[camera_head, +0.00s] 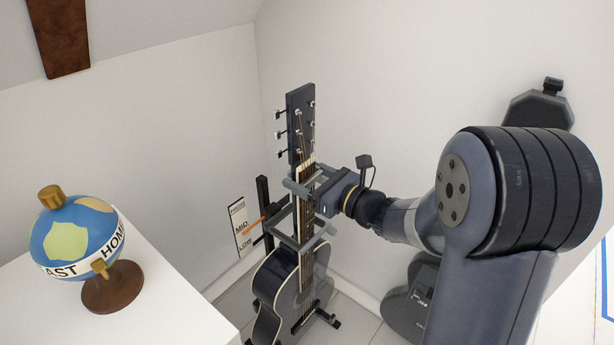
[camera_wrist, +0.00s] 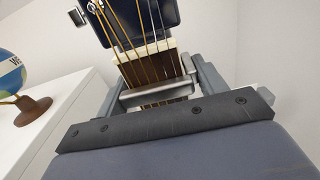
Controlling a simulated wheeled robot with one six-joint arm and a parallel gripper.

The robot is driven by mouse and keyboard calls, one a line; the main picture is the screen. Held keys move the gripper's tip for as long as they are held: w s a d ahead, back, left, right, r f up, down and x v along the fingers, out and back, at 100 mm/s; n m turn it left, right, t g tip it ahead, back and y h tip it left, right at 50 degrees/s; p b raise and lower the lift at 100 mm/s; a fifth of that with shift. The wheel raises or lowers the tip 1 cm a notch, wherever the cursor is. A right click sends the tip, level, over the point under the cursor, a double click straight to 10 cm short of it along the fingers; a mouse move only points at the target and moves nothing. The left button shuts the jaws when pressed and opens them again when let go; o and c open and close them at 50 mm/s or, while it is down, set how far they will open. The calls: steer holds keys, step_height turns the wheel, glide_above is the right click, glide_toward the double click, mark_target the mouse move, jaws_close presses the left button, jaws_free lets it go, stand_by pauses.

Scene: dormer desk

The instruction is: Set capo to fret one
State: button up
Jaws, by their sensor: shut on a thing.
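A dark acoustic guitar (camera_head: 284,275) stands upright, its neck (camera_head: 306,240) rising to a dark headstock (camera_head: 301,110) with tuning pegs. In the wrist view, the headstock (camera_wrist: 139,18) is at the top, with a pale nut (camera_wrist: 146,51) below it. A grey bar, which looks like the capo (camera_wrist: 157,93), lies across the strings a short way below the nut. My gripper (camera_head: 297,208) reaches in from the right at the upper neck. In the wrist view, my gripper (camera_wrist: 160,88) is shut on the capo. Whether the capo presses the strings cannot be told.
A white cabinet (camera_head: 190,308) with a globe (camera_head: 80,240) stands at the left. White walls are close behind the guitar.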

steer(key=o, duration=1.3)
steer(key=shift+c, duration=0.2)
steer(key=v, duration=1)
steer(key=shift+s+d+p, duration=0.3)
steer(key=shift+p, duration=0.1)
